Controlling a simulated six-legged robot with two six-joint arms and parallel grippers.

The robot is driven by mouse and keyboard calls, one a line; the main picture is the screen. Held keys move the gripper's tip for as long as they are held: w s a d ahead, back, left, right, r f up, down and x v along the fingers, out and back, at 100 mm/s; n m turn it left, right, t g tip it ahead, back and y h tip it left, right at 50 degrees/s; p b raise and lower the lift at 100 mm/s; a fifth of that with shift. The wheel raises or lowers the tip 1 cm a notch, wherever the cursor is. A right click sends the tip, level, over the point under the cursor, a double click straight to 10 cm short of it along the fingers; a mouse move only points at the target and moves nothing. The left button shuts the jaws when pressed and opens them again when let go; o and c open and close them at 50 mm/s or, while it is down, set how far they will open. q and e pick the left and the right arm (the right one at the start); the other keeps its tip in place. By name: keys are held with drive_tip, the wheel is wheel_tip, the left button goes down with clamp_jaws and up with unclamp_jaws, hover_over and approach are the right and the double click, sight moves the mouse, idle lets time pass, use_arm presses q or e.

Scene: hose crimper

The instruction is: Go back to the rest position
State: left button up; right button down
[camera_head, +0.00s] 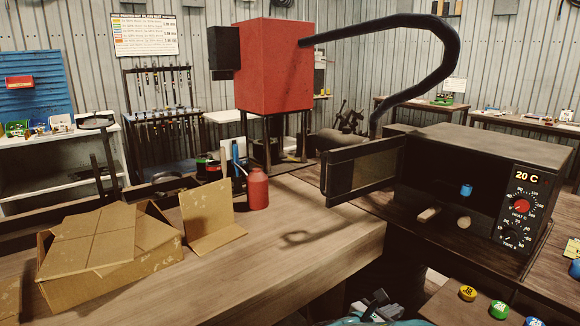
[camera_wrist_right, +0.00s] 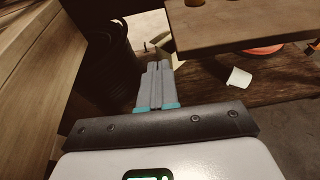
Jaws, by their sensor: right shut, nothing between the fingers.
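My right gripper (camera_head: 378,300) shows at the bottom edge of the head view, low in front of the workbench. Most of its arm is out of view. In the right wrist view its two grey fingers (camera_wrist_right: 158,66) are together with nothing between them. They point toward the space below and beside a wooden tabletop (camera_wrist_right: 245,28). My left gripper is not in the head view.
Coloured caps (camera_head: 499,309) lie at lower right.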

drive_tip(key=s+a+f+m+g+y+p, duration=0.1)
drive_tip(key=s+f+m+g+y, duration=0.2)
drive_tip(key=s+f, duration=0.5)
drive_tip(key=s+a+f+m+g+y+p, duration=0.1)
drive_tip(key=s+f+g+y, duration=0.35)
drive_tip(key=f, duration=0.65)
use_arm(q)
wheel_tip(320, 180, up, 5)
drive_tip(key=p, duration=0.2)
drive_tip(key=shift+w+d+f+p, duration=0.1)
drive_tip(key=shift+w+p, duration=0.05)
drive_tip(key=shift+p, duration=0.2)
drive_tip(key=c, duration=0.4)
use_arm(e)
drive_tip(key=s+a+f+m+y, duration=0.2)
drive_tip(key=s+a+m+y, duration=0.2)
drive_tip(key=s+m, duration=0.5)
drive_tip(key=s+a+f+m+y, duration=0.3)
drive_tip(key=s+m, duration=0.7)
drive_tip(key=m, duration=0.4)
drive_tip(key=shift+a+f+y, duration=0.3)
drive_tip(key=shift+a+y, duration=0.55)
drive_tip(key=shift+a, duration=0.15)
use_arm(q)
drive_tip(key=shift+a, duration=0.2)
use_arm(e)
drive_tip(key=shift+a+g, duration=0.1)
drive_tip(key=shift+g, duration=0.15)
